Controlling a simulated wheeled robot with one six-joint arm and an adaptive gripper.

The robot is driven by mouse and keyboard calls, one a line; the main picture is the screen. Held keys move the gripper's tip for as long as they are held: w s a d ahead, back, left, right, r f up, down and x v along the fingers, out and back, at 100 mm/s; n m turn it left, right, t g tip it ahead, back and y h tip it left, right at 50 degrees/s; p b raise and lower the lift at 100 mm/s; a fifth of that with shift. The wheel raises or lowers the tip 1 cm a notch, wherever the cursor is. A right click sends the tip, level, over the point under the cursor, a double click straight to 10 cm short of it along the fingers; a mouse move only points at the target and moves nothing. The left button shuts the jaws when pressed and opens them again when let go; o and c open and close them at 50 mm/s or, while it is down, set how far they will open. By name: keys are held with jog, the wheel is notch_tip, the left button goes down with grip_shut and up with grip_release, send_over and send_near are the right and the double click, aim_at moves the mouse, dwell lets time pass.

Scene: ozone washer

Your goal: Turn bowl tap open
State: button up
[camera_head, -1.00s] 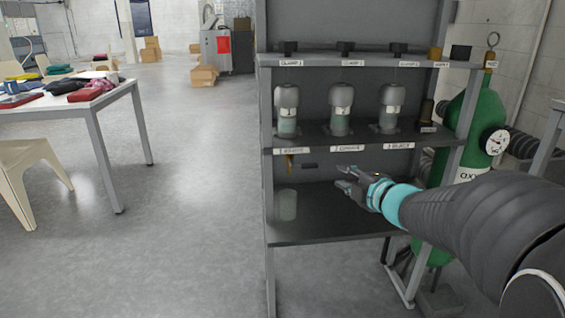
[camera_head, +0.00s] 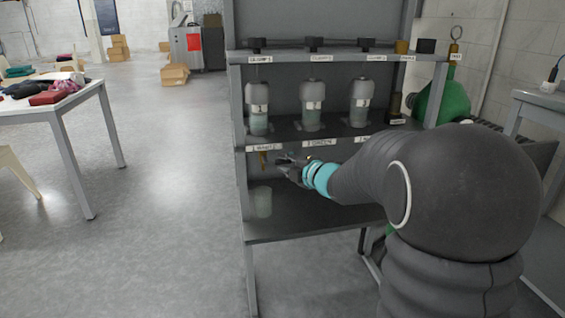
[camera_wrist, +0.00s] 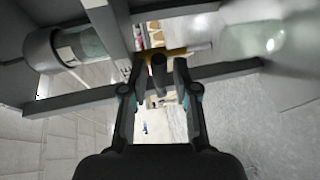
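The bowl tap (camera_head: 264,158) is a small brass tap under the middle shelf, above a clear glass bowl (camera_head: 261,203) on the lower shelf. In the wrist view its brass body (camera_wrist: 172,51) lies just beyond the fingertips, and a dark lever-like piece (camera_wrist: 158,72) points toward the camera between them. My gripper (camera_head: 281,161) is right beside the tap, to its right. In the wrist view my gripper (camera_wrist: 157,80) is open, with its fingers on either side of the dark piece. I cannot tell whether either finger touches it. The glass bowl (camera_wrist: 250,38) also shows there.
Several lidded jars (camera_head: 312,105) stand on the middle shelf, under clamps on the top shelf. The rack's left post (camera_head: 239,150) is close to my gripper. A green cylinder (camera_head: 443,102) stands at the right. Open floor (camera_head: 170,200) lies to the left.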

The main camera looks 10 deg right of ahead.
jog(key=shift+x, duration=0.85)
jog(key=shift+c, duration=0.2)
grip_shut()
jog(key=shift+a+f, duration=0.1)
jog(key=shift+a, duration=0.05)
